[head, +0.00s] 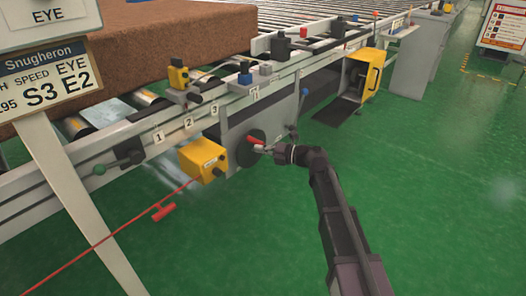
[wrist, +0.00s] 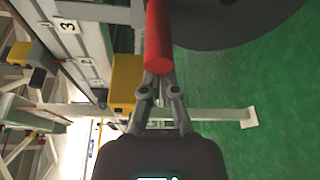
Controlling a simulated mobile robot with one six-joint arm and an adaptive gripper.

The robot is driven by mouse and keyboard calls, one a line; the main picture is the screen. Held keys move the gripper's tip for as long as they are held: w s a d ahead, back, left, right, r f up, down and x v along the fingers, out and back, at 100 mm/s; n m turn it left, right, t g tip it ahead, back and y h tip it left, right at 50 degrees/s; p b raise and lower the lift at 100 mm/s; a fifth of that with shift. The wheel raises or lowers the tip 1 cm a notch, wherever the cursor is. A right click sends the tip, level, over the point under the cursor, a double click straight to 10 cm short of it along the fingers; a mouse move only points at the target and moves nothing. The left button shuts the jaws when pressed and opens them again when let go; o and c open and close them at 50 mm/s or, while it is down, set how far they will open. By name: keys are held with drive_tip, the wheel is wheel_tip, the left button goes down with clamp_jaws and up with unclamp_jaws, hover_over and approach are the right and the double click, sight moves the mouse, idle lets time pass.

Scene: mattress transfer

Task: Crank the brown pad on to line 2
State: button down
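The brown pad (head: 170,45) lies on the roller conveyor at the upper left; its left part is behind a sign. Rail labels 1 (head: 158,136), 2 (head: 187,124) and 3 (head: 213,109) run left to right along the near side; label 3 also shows in the wrist view (wrist: 66,26). The dark crank disc (head: 246,154) is on the conveyor's side, with a red handle (head: 254,140). My gripper (head: 270,147) is at this handle. In the wrist view, its fingers close in on the end of the red handle (wrist: 158,40); the tips are partly hidden.
A yellow box (head: 200,160) with a red pull cord (head: 115,232) sits left of the crank. A sign on a post (head: 62,160) stands in the left foreground. A yellow cabinet (head: 368,68) is farther right. The green floor (head: 440,180) on the right is clear.

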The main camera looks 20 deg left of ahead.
drive_tip(key=shift+w+r+p, duration=0.4)
drive_tip(key=shift+w+r, duration=0.05)
drive_tip(key=shift+w, duration=0.05)
drive_tip(key=shift+w+d+r, duration=0.15)
drive_tip(key=shift+w+r, duration=0.05)
drive_tip(key=shift+w, duration=0.6)
drive_tip(key=s+d, duration=0.3)
drive_tip(key=d, duration=0.6)
drive_tip(key=shift+p, duration=0.3)
idle(0.3)
drive_tip(key=shift+r, duration=0.1)
idle(0.7)
